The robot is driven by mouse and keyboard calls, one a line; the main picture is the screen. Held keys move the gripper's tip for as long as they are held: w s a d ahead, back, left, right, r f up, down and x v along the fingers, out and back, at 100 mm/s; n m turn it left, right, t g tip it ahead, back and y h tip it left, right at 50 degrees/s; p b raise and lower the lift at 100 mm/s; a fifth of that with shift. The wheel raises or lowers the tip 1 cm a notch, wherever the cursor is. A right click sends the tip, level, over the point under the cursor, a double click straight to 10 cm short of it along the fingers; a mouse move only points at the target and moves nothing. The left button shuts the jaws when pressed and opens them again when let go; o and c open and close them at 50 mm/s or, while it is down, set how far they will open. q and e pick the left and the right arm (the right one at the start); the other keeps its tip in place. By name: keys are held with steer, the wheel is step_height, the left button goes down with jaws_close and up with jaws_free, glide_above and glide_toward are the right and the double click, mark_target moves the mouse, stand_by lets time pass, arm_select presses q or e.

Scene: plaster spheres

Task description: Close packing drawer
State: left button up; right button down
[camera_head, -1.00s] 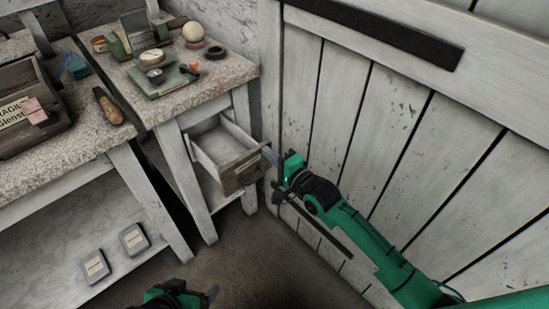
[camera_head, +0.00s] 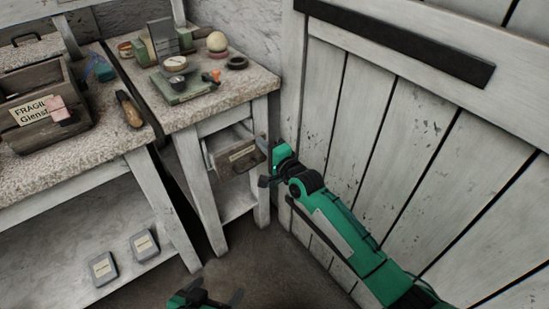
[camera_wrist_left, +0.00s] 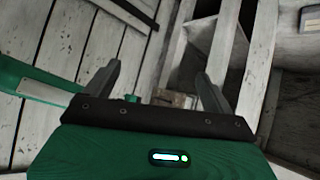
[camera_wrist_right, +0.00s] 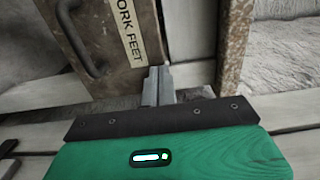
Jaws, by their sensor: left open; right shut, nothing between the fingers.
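The packing drawer (camera_head: 240,154) is in the small side table, its brown wooden front standing a little out from the table. In the right wrist view its front (camera_wrist_right: 150,25) fills the upper left, with a label reading "CORK FEET" and a dark handle (camera_wrist_right: 92,45). My right gripper (camera_head: 268,163) is shut and empty, at the right end of the drawer front. In the right wrist view its fingertips (camera_wrist_right: 158,70) are at the front's edge; contact is unclear. My left gripper (camera_head: 222,297) is open and empty, low in front of the tables; its fingers (camera_wrist_left: 158,70) are apart.
The side table (camera_head: 245,88) carries a green scale (camera_head: 185,88), a pale ball (camera_head: 217,41) and a dark ring (camera_head: 237,62). A workbench (camera_head: 70,160) with a wooden crate (camera_head: 75,128) stands left. A white plank wall (camera_head: 385,130) is close on the right.

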mark_target(254, 136)
steer(key=b+x, duration=0.1)
steer(key=x, duration=0.4)
steer(key=shift+f+b, duration=0.1)
steer(key=shift+b, duration=0.3)
steer(key=shift+w+a, duration=0.3)
steer(key=shift+w, duration=0.2)
steer(key=shift+w+r+b, duration=0.1)
steer(key=shift+r+b, duration=0.2)
steer(key=shift+b, duration=0.05)
arm_select(q)
steer(key=d+t+h, duration=0.1)
steer(key=d+t, duration=0.1)
steer(key=d+r+t+h, duration=0.1)
steer(key=d, duration=0.2)
steer(key=shift+w+t, duration=0.15)
steer(key=shift+t, duration=0.25)
